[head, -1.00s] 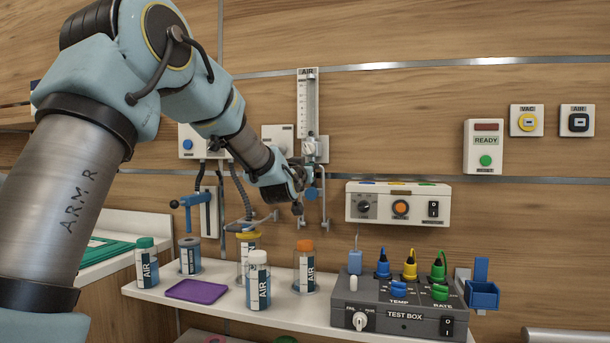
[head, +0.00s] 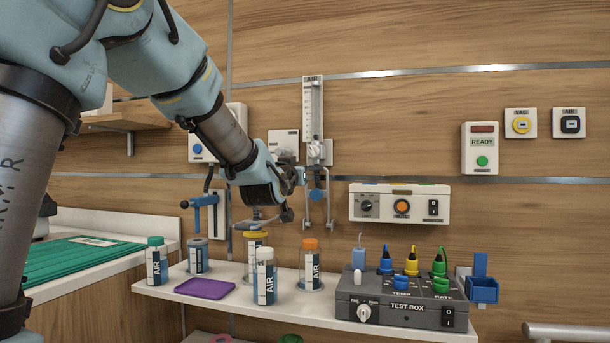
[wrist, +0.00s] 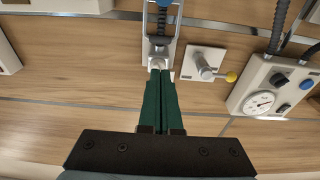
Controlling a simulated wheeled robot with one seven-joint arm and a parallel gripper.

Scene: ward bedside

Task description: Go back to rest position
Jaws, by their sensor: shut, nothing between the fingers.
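My gripper (head: 298,178) is in front of the back wall, beside the lower part of the AIR flowmeter (head: 313,108). In the wrist view its dark green fingers (wrist: 162,80) are shut together with nothing between them. Their tips overlap the lower end of the flowmeter in that view; I cannot tell whether they touch it. In the head view the fingers are small and partly hidden by my wrist.
A shelf (head: 215,300) below holds several AIR bottles, a purple tray (head: 204,289) and the grey TEST BOX (head: 400,308). A white control panel (head: 399,203) hangs right of my gripper.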

